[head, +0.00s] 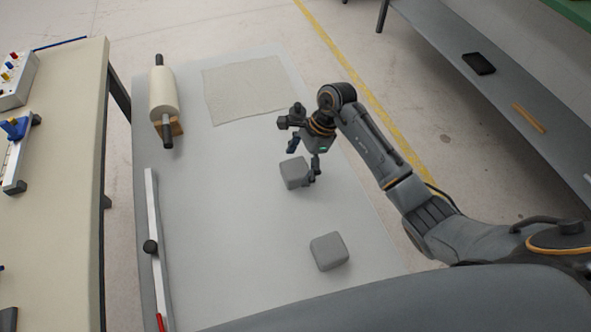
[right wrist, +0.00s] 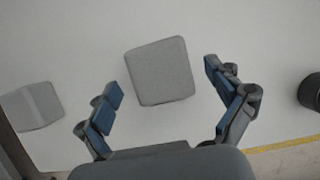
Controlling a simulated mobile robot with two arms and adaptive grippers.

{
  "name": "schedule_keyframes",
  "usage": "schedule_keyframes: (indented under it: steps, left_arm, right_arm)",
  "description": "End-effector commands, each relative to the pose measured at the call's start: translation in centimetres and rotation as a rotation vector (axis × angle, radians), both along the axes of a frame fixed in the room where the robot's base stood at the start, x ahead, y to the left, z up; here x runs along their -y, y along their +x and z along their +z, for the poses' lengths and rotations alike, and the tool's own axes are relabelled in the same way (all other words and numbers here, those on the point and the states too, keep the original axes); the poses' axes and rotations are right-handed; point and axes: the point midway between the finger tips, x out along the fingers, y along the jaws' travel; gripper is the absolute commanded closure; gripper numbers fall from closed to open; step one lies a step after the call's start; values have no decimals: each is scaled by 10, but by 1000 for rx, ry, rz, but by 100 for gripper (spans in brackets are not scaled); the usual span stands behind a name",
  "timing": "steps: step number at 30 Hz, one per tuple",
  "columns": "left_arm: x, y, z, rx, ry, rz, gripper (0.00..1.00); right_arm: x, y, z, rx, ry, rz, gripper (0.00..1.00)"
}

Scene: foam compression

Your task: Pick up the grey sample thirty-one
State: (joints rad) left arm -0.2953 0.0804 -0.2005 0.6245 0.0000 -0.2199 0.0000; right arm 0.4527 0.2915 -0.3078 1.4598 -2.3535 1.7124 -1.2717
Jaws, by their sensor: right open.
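Two grey foam blocks lie on the grey table (head: 230,230) in the head view. The far block (head: 294,173) is close to my right gripper (head: 303,162), which points down over it from the right. In the right wrist view this block (right wrist: 160,71) lies ahead, between the lines of the two open fingers (right wrist: 162,112), with nothing held. The near block (head: 329,251) sits closer to me and appears at the left in the wrist view (right wrist: 32,107). I cannot read any number on either block. My left gripper is not in view.
A cream roll (head: 163,94) on a wooden stand is at the table's back left. A pale cloth (head: 245,90) lies at the back. A white rail with a black knob (head: 150,247) runs along the left edge. A beige bench (head: 62,180) stands farther left. The table's middle is clear.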

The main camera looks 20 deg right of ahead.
Motion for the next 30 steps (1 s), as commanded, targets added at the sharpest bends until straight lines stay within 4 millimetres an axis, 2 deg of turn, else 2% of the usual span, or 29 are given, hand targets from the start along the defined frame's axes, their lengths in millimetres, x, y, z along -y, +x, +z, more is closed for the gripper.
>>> schedule_keyframes:
  steps: [6,13,18,20,30]
  left_arm:
    - [0,1,5,2,0,0,9]
    - [0,-4,4,-5,0,0,9]
    - [0,-7,3,-10,0,0,9]
    - [0,-7,3,-11,0,0,9]
    - [0,-7,3,-11,1,0,9]
  right_arm:
    - [-8,-1,-21,0,0,0,8]
    - [-8,0,-22,1,-1,1,8]
    - [-8,0,-22,1,-1,1,42]
    - [-8,0,-22,1,-1,0,51]
    - [-8,0,-21,1,-2,0,51]
